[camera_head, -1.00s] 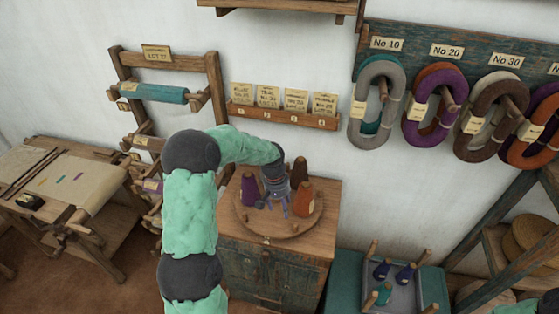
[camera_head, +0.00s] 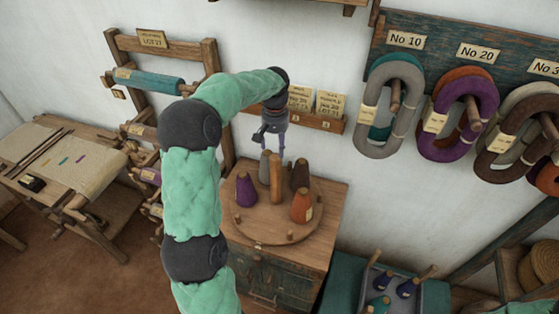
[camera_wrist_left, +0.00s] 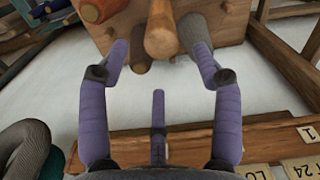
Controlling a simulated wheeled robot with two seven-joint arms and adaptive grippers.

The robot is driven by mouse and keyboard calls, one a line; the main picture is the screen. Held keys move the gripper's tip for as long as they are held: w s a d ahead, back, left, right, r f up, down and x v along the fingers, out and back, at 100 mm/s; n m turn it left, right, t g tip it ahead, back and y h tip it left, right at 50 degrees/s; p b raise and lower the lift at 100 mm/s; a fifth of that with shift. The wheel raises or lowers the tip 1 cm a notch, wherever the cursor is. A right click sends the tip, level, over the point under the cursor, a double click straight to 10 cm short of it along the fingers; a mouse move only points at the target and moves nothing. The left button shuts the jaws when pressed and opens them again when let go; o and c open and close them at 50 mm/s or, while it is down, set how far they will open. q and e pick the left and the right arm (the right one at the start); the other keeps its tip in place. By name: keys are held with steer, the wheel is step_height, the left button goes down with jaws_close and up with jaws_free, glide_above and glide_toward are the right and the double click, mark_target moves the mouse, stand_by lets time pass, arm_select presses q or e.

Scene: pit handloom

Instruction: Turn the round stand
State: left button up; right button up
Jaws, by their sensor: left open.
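The round stand (camera_head: 268,230) is a wooden disc on top of a small cabinet. It has a wooden centre post (camera_head: 276,180) and short pegs near its rim. A purple cone (camera_head: 246,192), a grey cone (camera_head: 264,164), a brown cone (camera_head: 299,176) and an orange cone (camera_head: 302,207) stand on it. My left gripper (camera_head: 272,153) is open and empty, above and behind the post, apart from it. In the left wrist view, its spread fingers (camera_wrist_left: 160,62) point toward the post (camera_wrist_left: 160,38) and the grey cone (camera_wrist_left: 197,32). My right gripper is out of view.
The cabinet (camera_head: 270,278) stands against the white wall. A card rack (camera_head: 310,121) hangs behind my gripper. Yarn skeins (camera_head: 395,105) hang at right. A roller frame (camera_head: 150,82) and a loom table (camera_head: 65,165) are at left. A tray with bobbins (camera_head: 402,292) sits at lower right.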

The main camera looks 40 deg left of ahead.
mark_target(276, 165)
arm_select(q)
step_height(276, 165, down, 10)
steer(key=shift+r+p, duration=0.1)
steer(key=shift+p, duration=0.2)
steer(key=shift+s, duration=0.1)
jaws_close()
